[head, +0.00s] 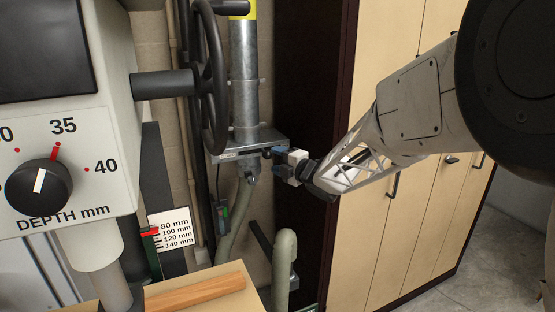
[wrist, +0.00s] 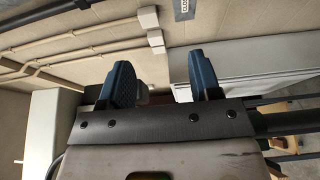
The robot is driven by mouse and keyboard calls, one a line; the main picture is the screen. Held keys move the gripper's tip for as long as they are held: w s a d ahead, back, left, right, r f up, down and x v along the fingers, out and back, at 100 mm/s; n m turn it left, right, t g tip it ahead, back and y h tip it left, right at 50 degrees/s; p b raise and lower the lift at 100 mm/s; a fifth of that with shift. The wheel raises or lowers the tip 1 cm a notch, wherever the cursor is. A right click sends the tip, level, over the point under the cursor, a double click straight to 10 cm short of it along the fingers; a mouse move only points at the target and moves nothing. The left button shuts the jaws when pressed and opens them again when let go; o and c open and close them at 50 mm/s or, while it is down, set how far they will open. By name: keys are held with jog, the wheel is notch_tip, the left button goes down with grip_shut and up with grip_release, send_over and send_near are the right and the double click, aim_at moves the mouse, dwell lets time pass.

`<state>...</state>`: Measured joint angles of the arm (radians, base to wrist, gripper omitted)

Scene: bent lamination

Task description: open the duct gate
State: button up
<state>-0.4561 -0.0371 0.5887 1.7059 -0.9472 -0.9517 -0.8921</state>
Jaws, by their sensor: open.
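The duct gate (head: 236,149) is a flat grey metal housing across the vertical galvanised duct (head: 244,70), in the middle of the head view. A flexible grey-green hose (head: 240,210) hangs below it. My gripper (head: 271,153) is at the right end of the gate housing, its blue fingertips close to the plate's edge. I cannot tell whether they touch it. In the wrist view my gripper (wrist: 163,75) shows its two blue fingers apart, with no held object visible between them. Any handle on the gate is hidden or too small to make out.
A black handwheel (head: 214,80) and a machine with a depth dial (head: 39,187) stand to the left. Tan cabinets (head: 400,220) with a dark side panel stand close on the right. A wooden board (head: 195,292) lies below, beside an upright hose end (head: 285,265).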

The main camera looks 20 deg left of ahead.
dwell(0.3)
jog(key=shift+o, duration=0.4)
jog(key=m+t+h, duration=0.3)
jog(key=m+t, duration=0.2)
jog(key=m, duration=1.6)
send_near(268, 156)
jog(key=x, duration=0.4)
jog(key=m, duration=0.2)
jog(key=w+a+m+t, duration=0.1)
jog(key=m, duration=0.1)
jog(key=shift+f+h, duration=0.15)
jog(key=shift+h, duration=0.25)
jog(key=shift+w+a, duration=0.1)
jog(key=shift+w, duration=0.05)
jog(key=shift+x, duration=3.75)
